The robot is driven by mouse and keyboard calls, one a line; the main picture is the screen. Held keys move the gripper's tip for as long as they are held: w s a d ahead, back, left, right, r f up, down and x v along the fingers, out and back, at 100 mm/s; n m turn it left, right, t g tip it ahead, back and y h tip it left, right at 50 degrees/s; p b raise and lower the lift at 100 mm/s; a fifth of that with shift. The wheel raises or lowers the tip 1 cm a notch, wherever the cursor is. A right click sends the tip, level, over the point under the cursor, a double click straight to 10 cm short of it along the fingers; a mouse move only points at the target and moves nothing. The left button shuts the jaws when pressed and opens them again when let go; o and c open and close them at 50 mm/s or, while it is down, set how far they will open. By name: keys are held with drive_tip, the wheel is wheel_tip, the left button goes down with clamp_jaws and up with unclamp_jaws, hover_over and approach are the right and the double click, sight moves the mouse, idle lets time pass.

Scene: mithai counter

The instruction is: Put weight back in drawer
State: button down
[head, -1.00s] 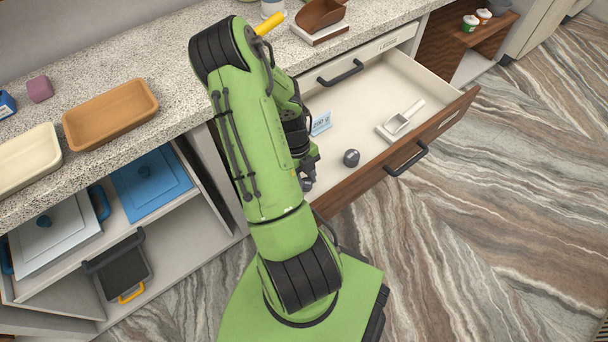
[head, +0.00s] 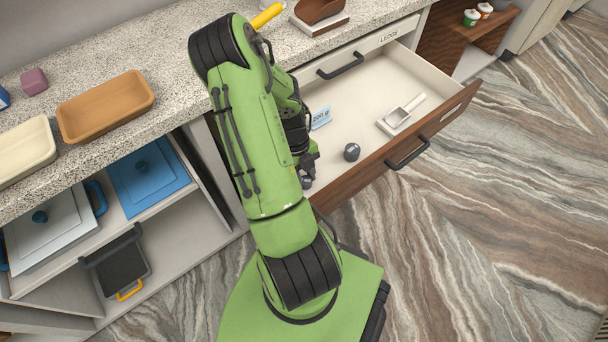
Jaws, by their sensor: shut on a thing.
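The drawer (head: 440,118) stands pulled open under the counter, with a wooden front and a pale inside. One dark grey weight (head: 351,152) stands in it near the front. My gripper (head: 308,172) is at the drawer's near left end, partly hidden behind my green arm. It is shut on a second grey weight (head: 306,182), of which only a small part shows below the fingers. I cannot tell whether this weight touches the drawer floor. A small blue-and-white label card (head: 320,118) and a white scoop on a block (head: 402,114) are also in the drawer.
Open shelves at left hold a blue lidded box (head: 150,172). The drawer's middle floor is clear.

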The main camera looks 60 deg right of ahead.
drive_tip(key=c, duration=0.6)
unclamp_jaws()
drive_tip(key=shift+c, duration=0.2)
drive_tip(key=p+v, duration=0.4)
drive_tip(key=v, duration=0.8)
drive_tip(key=shift+a+f, duration=0.1)
drive_tip(key=shift+f, duration=0.05)
